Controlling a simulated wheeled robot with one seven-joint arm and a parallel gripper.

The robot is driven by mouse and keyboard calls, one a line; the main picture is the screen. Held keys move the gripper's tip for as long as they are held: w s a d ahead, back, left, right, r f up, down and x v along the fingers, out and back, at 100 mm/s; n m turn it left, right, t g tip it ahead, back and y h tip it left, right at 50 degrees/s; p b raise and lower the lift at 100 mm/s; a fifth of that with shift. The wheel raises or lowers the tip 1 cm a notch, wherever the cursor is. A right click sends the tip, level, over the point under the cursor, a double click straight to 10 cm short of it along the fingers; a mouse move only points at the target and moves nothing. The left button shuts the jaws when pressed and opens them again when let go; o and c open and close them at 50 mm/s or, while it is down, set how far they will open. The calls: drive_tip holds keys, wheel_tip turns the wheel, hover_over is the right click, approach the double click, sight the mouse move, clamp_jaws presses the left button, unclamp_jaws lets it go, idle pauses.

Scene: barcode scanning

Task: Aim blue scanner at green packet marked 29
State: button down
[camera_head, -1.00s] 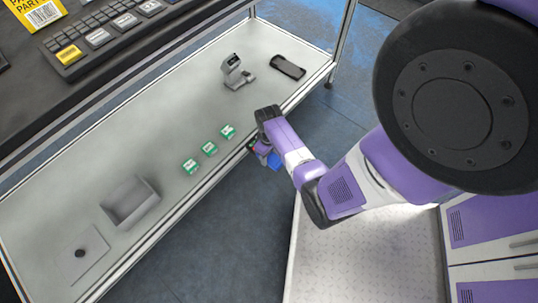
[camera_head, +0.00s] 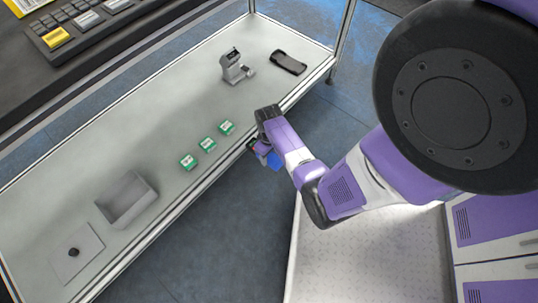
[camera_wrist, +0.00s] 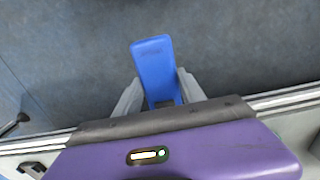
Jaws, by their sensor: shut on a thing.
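My gripper (camera_wrist: 160,90) is shut on the blue scanner (camera_wrist: 153,62), which sticks out between the fingers in the wrist view. In the head view the scanner (camera_head: 274,160) shows as a small blue patch under my wrist, just off the table's front edge. Three green packets lie in a slanting row on the grey table, left of my gripper: a near one (camera_head: 188,162), a middle one (camera_head: 207,144) and a far one (camera_head: 227,127). Their printed marks are too small to read, so I cannot tell which is 29.
A grey stand (camera_head: 235,68) and a black tray (camera_head: 288,63) are at the table's far end. A grey open box (camera_head: 127,201) and a flat plate with a dark knob (camera_head: 76,254) are at the near end. A keyboard (camera_head: 75,25) is at upper left. The table (camera_head: 170,110) is otherwise clear.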

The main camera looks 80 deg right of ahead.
wheel_tip(320, 180, up, 12)
drive_tip(key=p, duration=1.1)
drive_tip(key=shift+f, duration=0.2)
